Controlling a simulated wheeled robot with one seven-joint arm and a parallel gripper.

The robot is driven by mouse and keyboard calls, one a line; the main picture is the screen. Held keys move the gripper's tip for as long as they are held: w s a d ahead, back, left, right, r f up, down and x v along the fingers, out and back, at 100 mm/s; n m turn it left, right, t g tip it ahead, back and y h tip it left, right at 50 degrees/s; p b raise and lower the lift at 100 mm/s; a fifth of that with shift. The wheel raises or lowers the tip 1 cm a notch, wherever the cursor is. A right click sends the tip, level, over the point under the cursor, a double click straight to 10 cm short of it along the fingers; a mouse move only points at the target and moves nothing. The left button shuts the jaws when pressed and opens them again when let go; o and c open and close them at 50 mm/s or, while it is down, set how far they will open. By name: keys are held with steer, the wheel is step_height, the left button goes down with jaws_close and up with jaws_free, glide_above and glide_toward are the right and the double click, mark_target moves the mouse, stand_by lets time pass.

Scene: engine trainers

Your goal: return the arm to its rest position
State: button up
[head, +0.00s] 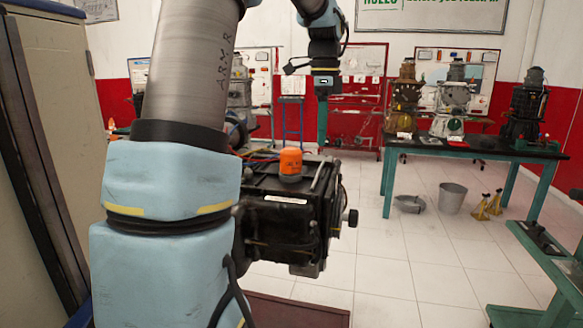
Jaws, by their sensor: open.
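My arm rises from the left foreground, with pale blue joints and a grey link, and reaches over the top edge of the view. Its far end comes back down at the upper middle, where my gripper (323,122) points downward. The fingers are seen nearly edge-on and look empty, with nothing held between them. My gripper shows above and a little right of an orange cap (290,161) on a black engine block (287,222); the depth gap is hard to tell. My upper arm hides the engine's left side.
A dark-topped green bench (474,147) at the right carries several engines. A metal bucket (451,198), a grey pan (409,204) and yellow stands (488,206) are on the floor. Another green bench (545,248) is at the right edge. A cabinet (70,110) stands close at left. Tiled floor right of the engine is clear.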

steer(key=s+a+f+n+t, duration=0.1)
steer(key=s+a+f+n, duration=1.3)
steer(key=s+f+n, duration=0.3)
step_height(320, 180, down, 2)
steer(key=shift+s+a+n, duration=0.15)
steer(key=shift+s+n, duration=0.05)
steer(key=shift+n, duration=0.7)
